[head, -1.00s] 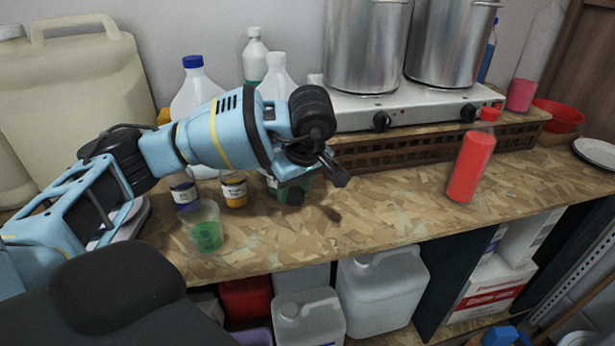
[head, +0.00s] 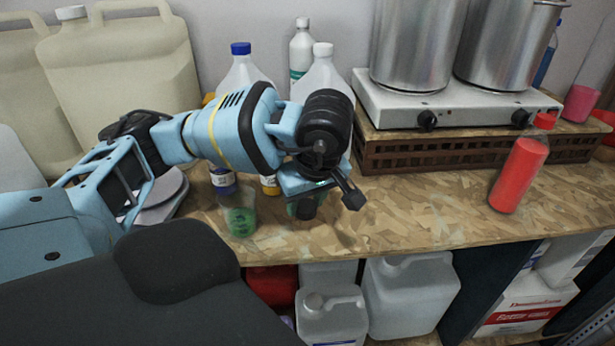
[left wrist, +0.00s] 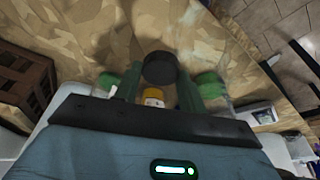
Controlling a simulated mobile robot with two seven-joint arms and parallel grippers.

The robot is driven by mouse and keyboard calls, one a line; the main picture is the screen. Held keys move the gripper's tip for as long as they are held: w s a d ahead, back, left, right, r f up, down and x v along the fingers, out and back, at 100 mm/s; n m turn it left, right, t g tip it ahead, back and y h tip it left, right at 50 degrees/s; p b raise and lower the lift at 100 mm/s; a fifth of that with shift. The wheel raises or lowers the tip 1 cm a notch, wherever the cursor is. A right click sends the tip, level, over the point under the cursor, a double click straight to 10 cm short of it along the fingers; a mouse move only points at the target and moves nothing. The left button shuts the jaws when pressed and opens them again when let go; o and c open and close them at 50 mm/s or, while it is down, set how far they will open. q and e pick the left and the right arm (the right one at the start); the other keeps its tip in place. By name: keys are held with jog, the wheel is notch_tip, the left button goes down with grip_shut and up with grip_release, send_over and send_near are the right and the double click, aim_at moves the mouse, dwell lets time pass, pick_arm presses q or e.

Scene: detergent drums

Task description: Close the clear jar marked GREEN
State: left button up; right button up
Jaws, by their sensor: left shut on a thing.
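A clear jar with green contents (head: 240,217) stands uncovered on the wooden counter in the head view. Its lettering is too blurred to read. My left gripper (head: 306,204) is right of the jar, pointing down, and is shut on a dark round piece that looks like a lid (head: 307,208). The left wrist view shows this dark lid (left wrist: 160,68) between the fingertips, apart from the jar. Green contents (left wrist: 210,82) show there beside the right finger. My right gripper is in neither view.
Small jars with blue (head: 222,182) and yellow (head: 270,185) labels stand behind the green jar. White bottles (head: 322,78) stand at the back. A red bottle (head: 519,175) is at the right. The counter (head: 420,215) is clear between the gripper and red bottle.

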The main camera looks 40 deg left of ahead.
pick_arm(q)
jog(key=shift+w+d+f+m+t+h, duration=0.1)
jog(key=shift+d+f+m+t+h, duration=0.4)
jog(key=shift+d+m, duration=1.7)
jog(key=shift+w+d+f+m+t+h, duration=0.2)
jog(key=shift+d+m+h, duration=0.35)
jog(key=shift+d+m, duration=1.65)
jog(key=shift+w+d+f+m+t+h, duration=0.1)
jog(key=shift+d+f+m+t+h, duration=0.4)
jog(key=shift+d+m, duration=1.7)
jog(key=shift+a+m, duration=0.6)
